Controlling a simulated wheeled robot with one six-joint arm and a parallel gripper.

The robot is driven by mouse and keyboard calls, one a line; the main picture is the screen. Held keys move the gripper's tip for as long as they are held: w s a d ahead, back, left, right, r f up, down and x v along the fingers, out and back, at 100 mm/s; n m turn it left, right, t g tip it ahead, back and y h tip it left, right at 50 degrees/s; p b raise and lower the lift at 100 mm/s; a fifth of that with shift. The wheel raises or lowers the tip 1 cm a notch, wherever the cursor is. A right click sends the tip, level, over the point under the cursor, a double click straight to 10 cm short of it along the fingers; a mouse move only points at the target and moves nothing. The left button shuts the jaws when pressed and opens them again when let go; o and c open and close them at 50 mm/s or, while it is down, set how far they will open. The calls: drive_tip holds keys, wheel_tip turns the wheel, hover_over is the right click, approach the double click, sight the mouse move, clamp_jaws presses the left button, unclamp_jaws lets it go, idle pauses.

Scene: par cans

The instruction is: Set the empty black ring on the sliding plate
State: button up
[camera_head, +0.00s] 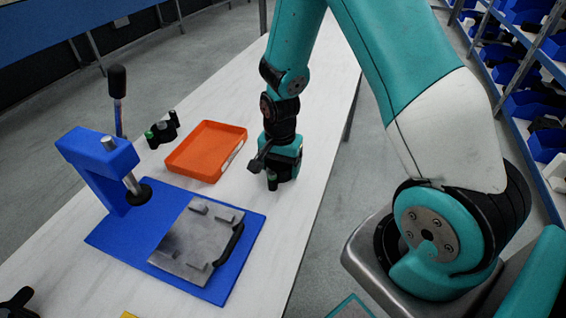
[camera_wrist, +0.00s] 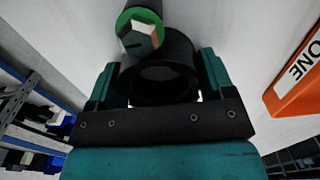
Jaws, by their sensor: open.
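My gripper (camera_head: 284,172) is low over the white table, right of the orange tray. In the wrist view its two fingers (camera_wrist: 160,84) are open, one on each side of a black ring (camera_wrist: 181,47). The ring's middle looks hollow and dark. A dark cylinder with a green-rimmed end (camera_wrist: 140,32) stands against or very near the ring; it shows in the head view below my gripper (camera_head: 272,184). The head view mostly hides the ring. The grey sliding plate (camera_head: 196,240), with a black handle at its right, lies on the press's blue base (camera_head: 120,235). No part lies on it.
The blue press (camera_head: 97,165) with its upright lever (camera_head: 117,90) stands left of the plate, its black-footed ram nearby. The orange tray (camera_head: 190,170) looks empty. Black items (camera_head: 18,303) are at the lower left.

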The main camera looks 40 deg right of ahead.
drive_tip(key=c, duration=0.4)
drive_tip(key=shift+r, duration=0.1)
drive_tip(key=shift+r+p, duration=2.65)
drive_tip(key=shift+r, duration=0.3)
